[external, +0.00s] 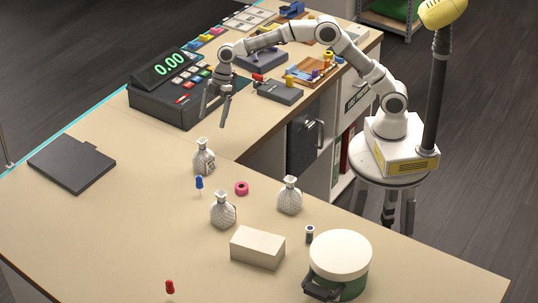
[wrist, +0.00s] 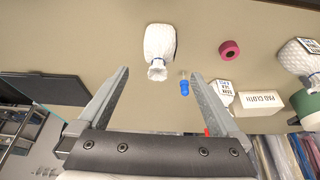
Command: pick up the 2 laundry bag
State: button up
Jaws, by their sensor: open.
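Three small pale tied bags stand on the counter in the external view: one (external: 204,157) nearest my gripper, one (external: 223,211) in front of it, and one (external: 290,196) to the right. I cannot read a 2 on any of them. My gripper (external: 214,112) is open and empty, above the counter beside the cash register. In the wrist view a white bag (wrist: 159,42) with a blue tie lies beyond the open fingers (wrist: 158,78), apart from them. Two other bags (wrist: 222,93) (wrist: 300,62) show labels at the right, one partly behind my right finger.
A blue pin (external: 199,183), pink tape roll (external: 241,188), pale box (external: 258,248) and lidded green pot (external: 340,265) stand near the bags. The cash register (external: 170,98) is beside my gripper. A dark flat pad (external: 72,163) lies left; the counter between is clear.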

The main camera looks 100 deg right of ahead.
aim_at(203, 156)
jog(key=x, duration=1)
jog(key=shift+p, duration=0.35)
jog(key=shift+p+x, duration=0.5)
jog(key=shift+x, duration=2.35)
jog(key=shift+w+r, duration=0.1)
jog(key=shift+w, duration=0.05)
jog(key=c, duration=1.4)
jog(key=shift+r, duration=0.1)
